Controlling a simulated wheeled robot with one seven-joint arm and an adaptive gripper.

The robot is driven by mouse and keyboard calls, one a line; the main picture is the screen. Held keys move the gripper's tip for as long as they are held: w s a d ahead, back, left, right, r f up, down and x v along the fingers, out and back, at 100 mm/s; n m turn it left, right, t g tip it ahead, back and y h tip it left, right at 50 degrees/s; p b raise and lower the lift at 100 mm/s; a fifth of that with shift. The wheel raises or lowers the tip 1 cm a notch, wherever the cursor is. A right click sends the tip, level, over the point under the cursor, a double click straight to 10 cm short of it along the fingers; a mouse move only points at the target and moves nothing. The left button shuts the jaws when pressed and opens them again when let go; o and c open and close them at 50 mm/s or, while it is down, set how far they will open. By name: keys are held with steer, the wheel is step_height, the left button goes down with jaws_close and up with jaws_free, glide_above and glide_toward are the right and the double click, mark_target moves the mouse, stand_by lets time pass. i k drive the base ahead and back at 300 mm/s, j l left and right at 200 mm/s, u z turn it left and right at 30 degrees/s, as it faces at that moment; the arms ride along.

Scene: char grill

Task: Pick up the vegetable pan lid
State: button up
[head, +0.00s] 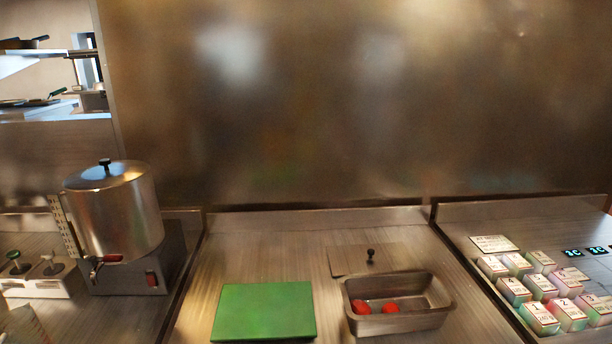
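The vegetable pan lid (349,261) appears to be the flat, rectangular metal lid with a small black knob (370,254) lying on the steel counter in the head view. It lies just behind a rectangular metal pan (418,322), which is uncovered and holds red pieces (390,308) that look like tomatoes. The pan's back rim overlaps the lid's front edge in the picture; I cannot tell if they touch. My gripper is not in view.
A green cutting board (264,311) lies left of the pan. A large metal pot with a tap (118,215) stands at left. Several labelled boxes (540,316) sit at right. Counter seams run between sections, and a steel wall (300,110) closes the back.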

mark_target(384, 258)
steer(key=i+l+z, duration=0.2)
steer(key=i+z, duration=0.2)
steer(key=i, duration=0.15)
steer(key=i+z, duration=0.4)
steer(key=i, duration=0.15)
